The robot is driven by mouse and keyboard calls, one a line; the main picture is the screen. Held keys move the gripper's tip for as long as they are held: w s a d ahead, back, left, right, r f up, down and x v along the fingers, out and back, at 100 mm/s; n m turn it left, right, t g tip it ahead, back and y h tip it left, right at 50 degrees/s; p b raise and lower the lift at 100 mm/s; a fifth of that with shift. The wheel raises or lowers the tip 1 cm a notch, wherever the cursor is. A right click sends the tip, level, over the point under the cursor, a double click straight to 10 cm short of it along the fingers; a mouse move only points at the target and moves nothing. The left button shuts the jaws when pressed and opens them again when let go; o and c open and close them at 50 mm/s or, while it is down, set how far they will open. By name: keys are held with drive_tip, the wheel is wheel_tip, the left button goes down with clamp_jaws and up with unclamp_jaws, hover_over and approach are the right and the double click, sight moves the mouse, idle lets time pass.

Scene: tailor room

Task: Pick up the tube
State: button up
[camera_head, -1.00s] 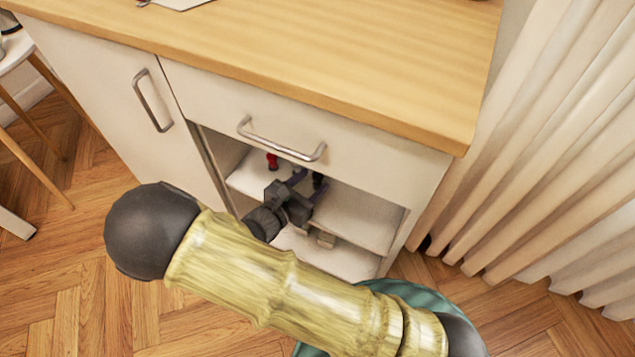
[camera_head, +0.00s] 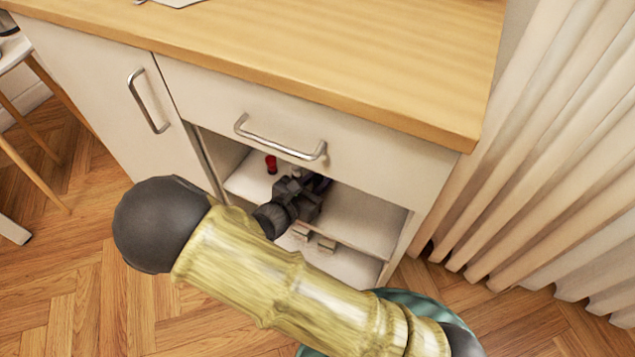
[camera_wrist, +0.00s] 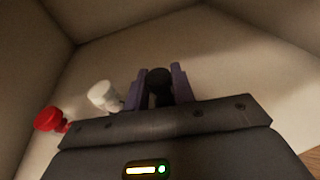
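My gripper (camera_wrist: 160,82) reaches into the open shelf of the cabinet, with its two purple fingers apart. A dark, rounded thing (camera_wrist: 160,88), perhaps the tube, stands between the fingers in the wrist view. I cannot tell whether the fingers touch it. A white item (camera_wrist: 103,96) is just left of the fingers, and a red item (camera_wrist: 48,118) is farther left. The red item also shows in the head view (camera_head: 271,164), left of my gripper (camera_head: 318,182). In the head view my gripper hides the dark thing.
The cabinet shelf (camera_head: 365,222) is bare to the right of my gripper. A drawer front with a metal handle (camera_head: 280,145) hangs above the opening. Small boxes (camera_head: 318,243) lie on the lower shelf. A pleated curtain (camera_head: 560,160) is at the right.

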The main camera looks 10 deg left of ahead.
drive_tip(key=shift+c, duration=1.3)
drive_tip(key=shift+r, duration=0.1)
